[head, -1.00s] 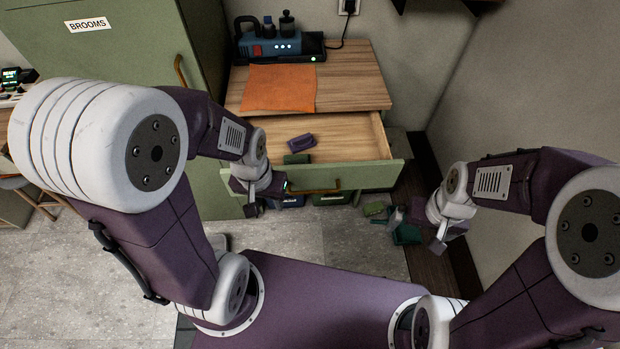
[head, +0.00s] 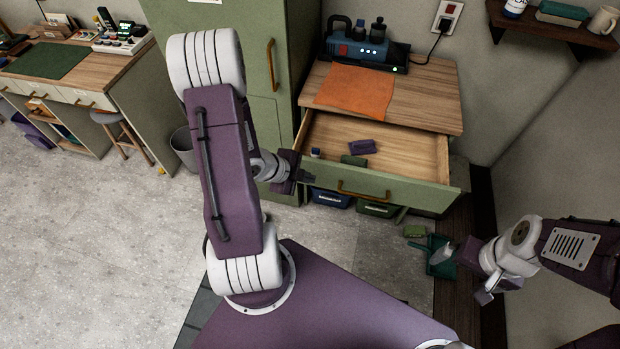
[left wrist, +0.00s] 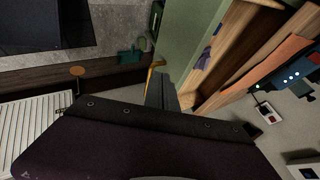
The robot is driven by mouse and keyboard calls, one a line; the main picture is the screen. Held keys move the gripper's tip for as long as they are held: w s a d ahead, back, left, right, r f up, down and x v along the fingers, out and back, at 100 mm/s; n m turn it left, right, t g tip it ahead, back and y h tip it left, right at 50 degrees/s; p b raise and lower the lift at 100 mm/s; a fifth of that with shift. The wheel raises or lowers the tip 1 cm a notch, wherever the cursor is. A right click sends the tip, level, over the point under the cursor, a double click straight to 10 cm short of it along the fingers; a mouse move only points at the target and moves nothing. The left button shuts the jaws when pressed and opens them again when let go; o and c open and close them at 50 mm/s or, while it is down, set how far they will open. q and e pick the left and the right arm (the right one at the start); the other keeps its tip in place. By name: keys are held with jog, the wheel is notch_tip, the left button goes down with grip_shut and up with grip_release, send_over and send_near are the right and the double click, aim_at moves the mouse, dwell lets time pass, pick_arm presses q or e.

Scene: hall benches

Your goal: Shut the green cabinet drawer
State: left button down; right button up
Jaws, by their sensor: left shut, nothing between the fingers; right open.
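The green cabinet drawer (head: 400,186) stands pulled out under the wooden top in the head view. Its front has a brass handle (head: 362,193). Inside lie a purple block (head: 362,146) and a dark green block (head: 354,160). My left gripper (head: 308,176) is shut and empty, near the left end of the drawer front; I cannot tell whether it touches. In the left wrist view the drawer front (left wrist: 190,45) and its handle (left wrist: 153,72) lie just beyond the fingers. My right gripper (head: 482,293) is open and empty at the right, away from the drawer.
An orange cloth (head: 355,92) and a blue device (head: 362,50) lie on the wooden top (head: 425,95). Bins (head: 378,209) sit below the drawer. A green dustpan (head: 440,262) lies on the floor near my right arm.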

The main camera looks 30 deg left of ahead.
pick_arm(q)
jog(key=s+a+f+n, duration=0.2)
jog(key=s+a, duration=0.1)
jog(key=a, duration=0.1)
jog(key=w+d+f+b, duration=0.1)
jog(key=w+f+b, duration=0.1)
jog(key=w+f, duration=0.6)
jog(key=shift+w+n+y+b, duration=0.3)
jog(key=shift+w+y+b, duration=0.1)
jog(key=shift+w, duration=0.2)
jog(key=shift+w+r, duration=0.1)
